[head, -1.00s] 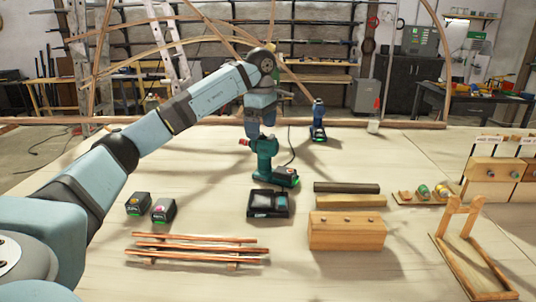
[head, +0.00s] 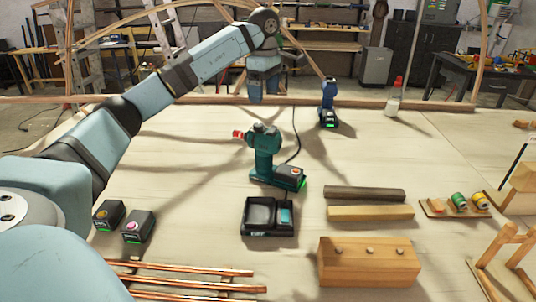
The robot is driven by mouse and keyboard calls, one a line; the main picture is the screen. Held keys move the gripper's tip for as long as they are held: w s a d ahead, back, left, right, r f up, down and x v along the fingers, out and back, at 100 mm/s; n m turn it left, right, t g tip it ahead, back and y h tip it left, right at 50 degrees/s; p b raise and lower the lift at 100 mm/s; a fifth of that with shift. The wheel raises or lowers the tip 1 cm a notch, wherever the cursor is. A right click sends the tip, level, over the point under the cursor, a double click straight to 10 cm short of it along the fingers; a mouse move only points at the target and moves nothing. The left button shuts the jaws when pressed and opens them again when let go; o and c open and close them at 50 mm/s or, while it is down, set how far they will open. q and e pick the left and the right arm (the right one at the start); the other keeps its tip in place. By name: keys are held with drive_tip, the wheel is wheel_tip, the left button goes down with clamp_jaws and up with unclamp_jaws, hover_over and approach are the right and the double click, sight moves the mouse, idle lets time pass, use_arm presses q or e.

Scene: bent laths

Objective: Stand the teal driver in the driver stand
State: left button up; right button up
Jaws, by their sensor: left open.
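The teal driver (head: 264,158) stands upright on its battery foot near the middle of the table, its red-tipped nose pointing left. My left gripper (head: 257,99) is open and empty. In the picture it hangs just above the driver's head, with a gap between them; the depth between them is hard to judge. A light wooden frame with two uprights (head: 503,255), cut off at the right edge, looks like the driver stand, and it holds nothing that I can see. My right gripper is out of view.
A black charger (head: 268,216) lies in front of the driver. Two battery packs (head: 138,227) sit at left, copper rods (head: 190,283) at front, and a wooden block (head: 368,262) right of them. Dark and pale bars (head: 370,213) lie behind the block. A blue driver (head: 328,105) stands farther back.

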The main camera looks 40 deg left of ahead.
sight(267, 130)
use_arm(q)
wheel_tip(267, 130, down, 8)
drive_tip(key=shift+f+b, duration=0.1)
drive_tip(key=shift+b, duration=0.2)
drive_tip(key=f, duration=0.5)
drive_tip(key=shift+w+d+f, duration=0.2)
drive_tip(key=shift+d+f, duration=0.05)
drive_tip(key=shift+d, duration=0.1)
drive_tip(key=c, duration=1.7)
drive_tip(key=shift+r, duration=0.15)
clamp_jaws()
drive_tip(key=shift+r, duration=0.15)
